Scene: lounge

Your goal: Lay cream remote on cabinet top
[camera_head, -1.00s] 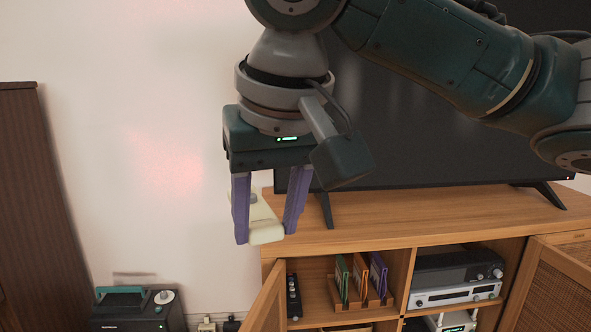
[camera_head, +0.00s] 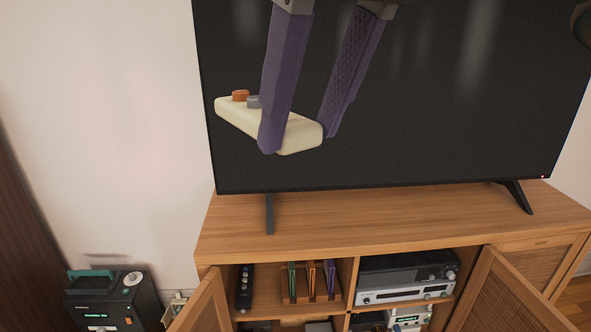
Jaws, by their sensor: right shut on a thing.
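The cream remote (camera_head: 238,117) has an orange button and a grey button on top. My right gripper (camera_head: 297,140) is shut on it, with a purple finger on either side. The remote is held in the air in front of the dark TV screen, above the cabinet top, touching neither as far as I can see. The wooden cabinet top (camera_head: 370,222) lies below it and is bare apart from the TV's feet. My left gripper is not in view.
The large TV (camera_head: 450,110) stands on the cabinet top on two thin feet. Both cabinet doors (camera_head: 205,305) stand open. Inside are a black remote (camera_head: 244,288), a rack of coloured cases (camera_head: 312,283) and stacked devices (camera_head: 405,278). A black box (camera_head: 112,300) stands at lower left.

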